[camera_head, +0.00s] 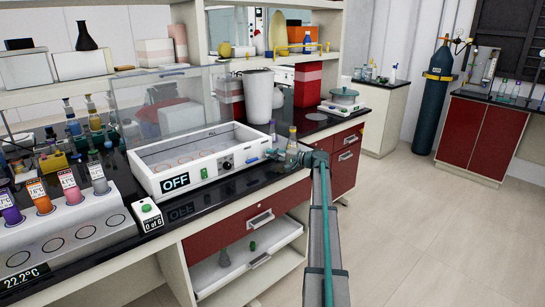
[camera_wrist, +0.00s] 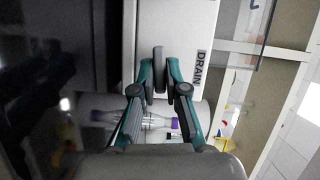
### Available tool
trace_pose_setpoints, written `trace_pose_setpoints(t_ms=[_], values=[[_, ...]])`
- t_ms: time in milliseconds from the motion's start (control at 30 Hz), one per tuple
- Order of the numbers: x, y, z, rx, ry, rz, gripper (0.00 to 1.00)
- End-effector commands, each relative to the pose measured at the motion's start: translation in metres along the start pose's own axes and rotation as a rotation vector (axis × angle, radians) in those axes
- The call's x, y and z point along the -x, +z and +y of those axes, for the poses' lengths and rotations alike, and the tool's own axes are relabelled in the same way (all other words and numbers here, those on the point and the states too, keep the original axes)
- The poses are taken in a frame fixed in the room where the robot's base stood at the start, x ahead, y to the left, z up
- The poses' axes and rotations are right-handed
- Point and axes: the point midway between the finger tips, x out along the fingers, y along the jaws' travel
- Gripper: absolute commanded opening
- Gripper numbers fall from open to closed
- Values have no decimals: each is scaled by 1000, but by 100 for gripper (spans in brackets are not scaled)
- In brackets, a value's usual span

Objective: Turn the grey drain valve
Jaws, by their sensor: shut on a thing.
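The grey drain valve (camera_wrist: 160,62) stands out from a white face marked DRAIN (camera_wrist: 203,70) in the wrist view. My gripper (camera_wrist: 160,82) has its two fingers closed on either side of the valve's handle. In the head view my gripper (camera_head: 277,155) reaches left to the right end of the white bath (camera_head: 206,176), whose display (camera_head: 175,182) reads OFF. The valve is hidden or too small to tell there.
A clear lid (camera_head: 135,100) stands raised over the bath. A small glass vessel (camera_head: 292,138) stands close to my gripper. A counter box (camera_head: 148,215) and a tube rack (camera_head: 70,220) stand on the black bench at left. Floor (camera_head: 420,230) at right is clear.

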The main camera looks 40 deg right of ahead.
Motion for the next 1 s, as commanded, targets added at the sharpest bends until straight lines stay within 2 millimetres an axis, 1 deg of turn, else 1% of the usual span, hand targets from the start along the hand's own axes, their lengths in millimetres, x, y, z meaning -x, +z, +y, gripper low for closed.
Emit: trace_pose_setpoints(t_ms=[300, 800, 833, 967, 1000], values=[[0, 0, 2, -113, -46, 1, 0], [0, 0, 2, -132, -54, 1, 0], [0, 0, 2, -132, -54, 1, 14], [0, 0, 2, -131, -54, 1, 36], [0, 0, 2, -131, -54, 1, 38]])
